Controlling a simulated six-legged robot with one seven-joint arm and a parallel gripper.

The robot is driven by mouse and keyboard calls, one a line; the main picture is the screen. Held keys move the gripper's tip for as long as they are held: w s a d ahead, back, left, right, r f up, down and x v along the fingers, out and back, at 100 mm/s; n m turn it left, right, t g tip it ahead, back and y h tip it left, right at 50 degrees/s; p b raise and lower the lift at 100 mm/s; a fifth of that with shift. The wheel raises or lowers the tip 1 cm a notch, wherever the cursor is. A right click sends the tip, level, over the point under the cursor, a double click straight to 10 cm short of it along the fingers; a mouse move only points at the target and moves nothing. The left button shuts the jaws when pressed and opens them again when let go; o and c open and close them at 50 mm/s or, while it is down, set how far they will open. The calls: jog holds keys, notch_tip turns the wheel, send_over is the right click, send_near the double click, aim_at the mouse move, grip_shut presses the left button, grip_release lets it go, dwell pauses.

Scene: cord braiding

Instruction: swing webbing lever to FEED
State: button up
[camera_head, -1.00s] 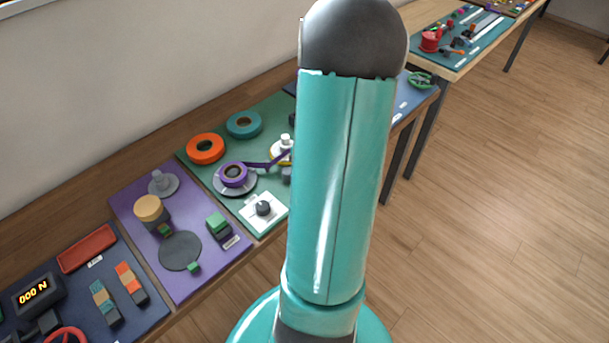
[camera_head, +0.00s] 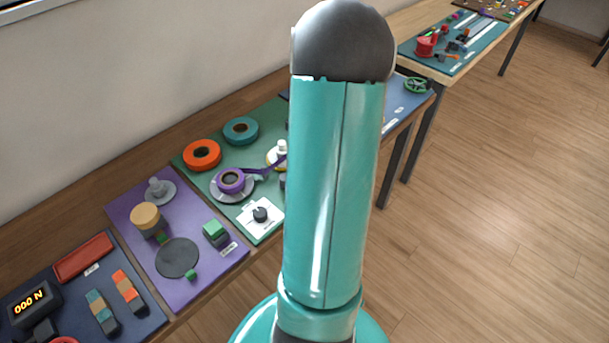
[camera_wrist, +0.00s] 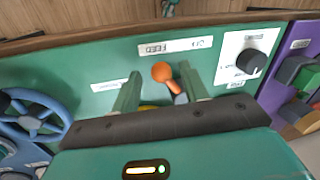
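My gripper (camera_wrist: 158,72) is open, one green finger on each side of the knob, with visible gaps. Whether a finger touches the stem I cannot tell. In the head view my arm hides the lever and gripper.
A black dial on a white plate (camera_wrist: 248,60) stands right of the lever in the wrist view, and a blue handwheel (camera_wrist: 32,115) stands left. In the head view, a purple tape roll (camera_head: 231,180) and orange roll (camera_head: 202,155) lie on the green board.

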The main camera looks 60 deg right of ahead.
notch_tip(320, 180, up, 14)
jog(key=d, duration=0.2)
jog(key=shift+d+f, duration=0.25)
jog(key=shift+s, duration=0.1)
dwell(0.6)
jog(key=w+a+r+h, duration=0.1)
jog(key=w+a+r, duration=0.2)
jog(key=a, duration=0.3)
jog(key=w+a+r+t+h, duration=0.1)
jog(key=w+a+r, duration=0.1)
jog(key=a, duration=0.5)
jog(key=w+a+r+h, duration=0.1)
jog(key=w+a+r, duration=0.2)
jog(key=a, duration=0.3)
jog(key=s+a+r+t, duration=0.1)
jog(key=s+a+t, duration=0.1)
jog(key=a, duration=0.8)
jog(key=s+a+r+t, duration=0.2)
jog(key=s+a, duration=0.1)
jog(key=a, duration=0.7)
jog(key=shift+n+y, duration=0.4)
